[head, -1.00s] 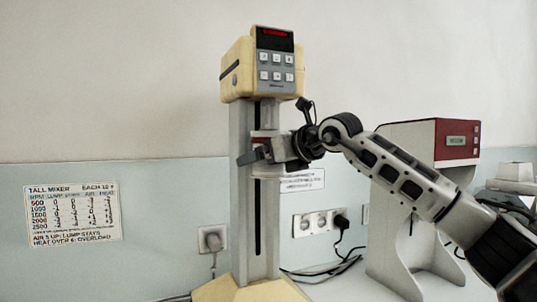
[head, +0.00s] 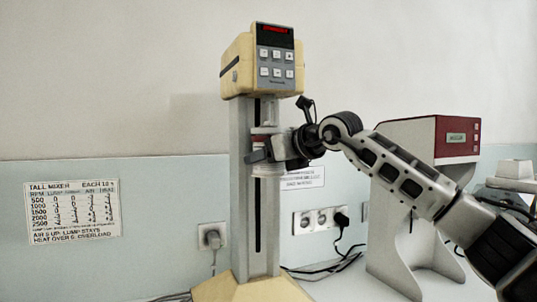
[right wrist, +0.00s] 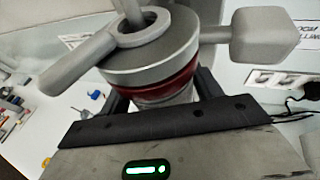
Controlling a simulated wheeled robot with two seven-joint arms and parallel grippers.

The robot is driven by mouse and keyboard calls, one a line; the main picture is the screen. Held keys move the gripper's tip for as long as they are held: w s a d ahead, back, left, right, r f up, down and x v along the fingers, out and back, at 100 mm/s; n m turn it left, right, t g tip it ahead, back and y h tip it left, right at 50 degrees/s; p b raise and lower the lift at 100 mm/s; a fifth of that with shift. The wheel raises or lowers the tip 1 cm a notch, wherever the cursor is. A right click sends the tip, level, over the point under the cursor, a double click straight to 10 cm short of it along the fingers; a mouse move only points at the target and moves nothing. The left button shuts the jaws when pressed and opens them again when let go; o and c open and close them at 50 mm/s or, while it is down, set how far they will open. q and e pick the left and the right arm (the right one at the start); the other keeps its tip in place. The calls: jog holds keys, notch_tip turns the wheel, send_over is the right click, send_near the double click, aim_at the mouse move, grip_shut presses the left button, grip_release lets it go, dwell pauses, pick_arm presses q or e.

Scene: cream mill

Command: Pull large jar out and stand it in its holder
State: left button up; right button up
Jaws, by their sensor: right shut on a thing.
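The large jar (head: 267,171) is upright against the front of the mixer's column, below the mixer head. Its clear lower part and red band show in the head view. In the right wrist view its round grey metal top (right wrist: 140,55) and red band (right wrist: 165,88) are close up. A shaft (right wrist: 134,12) goes into the opening in the top, and grey arms stick out on both sides. My right gripper (head: 262,152) is shut on the jar just below the red band. Its fingers hide part of the jar. I cannot make out the jar's holder. My left gripper is not in view.
The tall cream mixer (head: 240,180) has a display head (head: 270,62) above the jar. A red and white machine (head: 405,245) stands at right, near my right arm. Wall sockets (head: 320,219) with cables are behind. A printed sign (head: 73,210) hangs at left.

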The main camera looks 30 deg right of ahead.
aim_at(268, 177)
jog(key=shift+f+b, duration=0.5)
jog(key=shift+f, duration=0.05)
jog(key=shift+f+b, duration=0.3)
jog(key=shift+f, duration=0.05)
jog(key=shift+f+b, duration=1.4)
jog(key=shift+f, duration=0.05)
pick_arm(q)
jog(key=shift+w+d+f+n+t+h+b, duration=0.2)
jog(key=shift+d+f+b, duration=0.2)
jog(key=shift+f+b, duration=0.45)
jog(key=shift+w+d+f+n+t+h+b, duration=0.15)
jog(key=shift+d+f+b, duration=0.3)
jog(key=shift+b, duration=0.7)
pick_arm(e)
jog(key=shift+f, duration=2.25)
